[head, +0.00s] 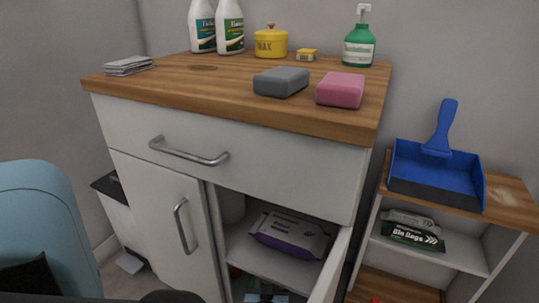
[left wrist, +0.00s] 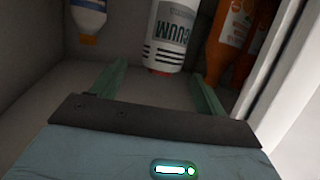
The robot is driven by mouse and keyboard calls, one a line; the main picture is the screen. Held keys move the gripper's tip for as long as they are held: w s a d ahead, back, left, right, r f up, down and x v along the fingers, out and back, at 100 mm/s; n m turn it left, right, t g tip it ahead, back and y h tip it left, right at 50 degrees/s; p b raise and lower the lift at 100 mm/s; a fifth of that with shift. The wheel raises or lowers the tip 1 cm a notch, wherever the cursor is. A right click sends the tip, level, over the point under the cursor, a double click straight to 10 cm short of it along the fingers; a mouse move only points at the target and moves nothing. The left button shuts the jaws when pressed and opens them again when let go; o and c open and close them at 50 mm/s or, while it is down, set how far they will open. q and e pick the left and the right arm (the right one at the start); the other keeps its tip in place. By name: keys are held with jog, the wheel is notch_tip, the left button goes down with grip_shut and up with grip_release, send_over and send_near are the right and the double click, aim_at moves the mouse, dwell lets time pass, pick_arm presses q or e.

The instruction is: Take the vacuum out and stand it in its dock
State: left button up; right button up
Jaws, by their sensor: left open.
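In the left wrist view, a white cylinder with dark stripes, a red end and large letters ending in "UUM" (left wrist: 171,35), apparently the vacuum, is inside a cupboard. My left gripper (left wrist: 160,70) is open, its two green fingers pointing towards it. The cylinder appears between or just beyond the fingertips; I cannot tell its exact depth or any contact. In the head view, the cabinet's lower right compartment stands open, and its lower part is cut off by the picture edge. I cannot make out a dock. My right gripper is not in view.
Orange bottles (left wrist: 231,40) and a white-blue bottle (left wrist: 88,18) flank the cylinder. A wipes pack (head: 290,233) lies on the shelf above. The open door (head: 332,270) edges the compartment. A blue dustpan (head: 437,175) lies on the right shelf unit; sponges (head: 281,82) and bottles occupy the countertop.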

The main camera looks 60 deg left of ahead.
pick_arm(q)
jog(key=shift+x, duration=1.05)
jog(key=w+a+f, duration=0.1)
jog(key=w+a+f+b, duration=0.1)
jog(key=a, duration=0.1)
jog(key=shift+w+f, duration=0.1)
jog(key=shift+w+a, duration=0.1)
jog(key=shift+a, duration=0.05)
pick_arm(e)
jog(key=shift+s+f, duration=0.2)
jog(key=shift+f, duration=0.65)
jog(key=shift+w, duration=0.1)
pick_arm(q)
jog(key=c, duration=1.2)
grip_shut()
jog(key=shift+w, duration=0.1)
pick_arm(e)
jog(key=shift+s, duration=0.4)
